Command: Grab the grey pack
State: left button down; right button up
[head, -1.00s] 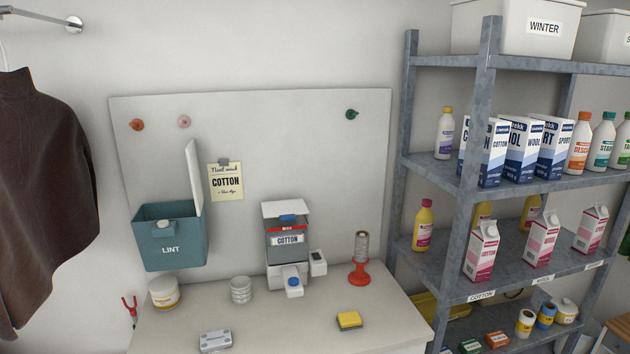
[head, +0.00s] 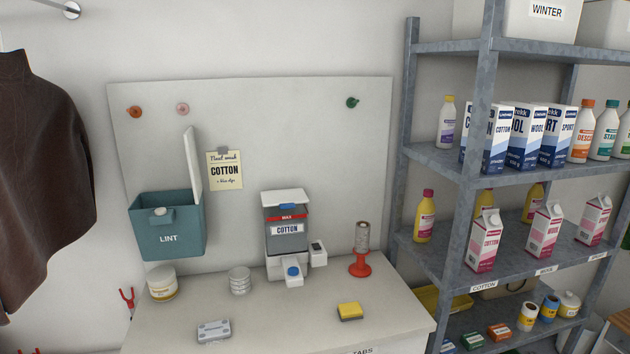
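A small flat grey pack (head: 213,330) with a pale label lies on the white worktop (head: 285,325), near its front left in the head view. The space around it on the worktop is clear. Neither of my grippers is in view.
A yellow sponge (head: 349,311) lies to the right of the pack. Behind stand a white-lidded jar (head: 162,284), stacked white cups (head: 240,281), a cotton dispenser (head: 286,240) and a red spool stand (head: 360,267). A teal lint bin (head: 168,238) hangs above. Metal shelving (head: 476,120) stands right.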

aim_at(209, 332)
jog(key=i+l+u, duration=0.1)
jog(key=l+u, duration=0.7)
jog(key=u, duration=0.15)
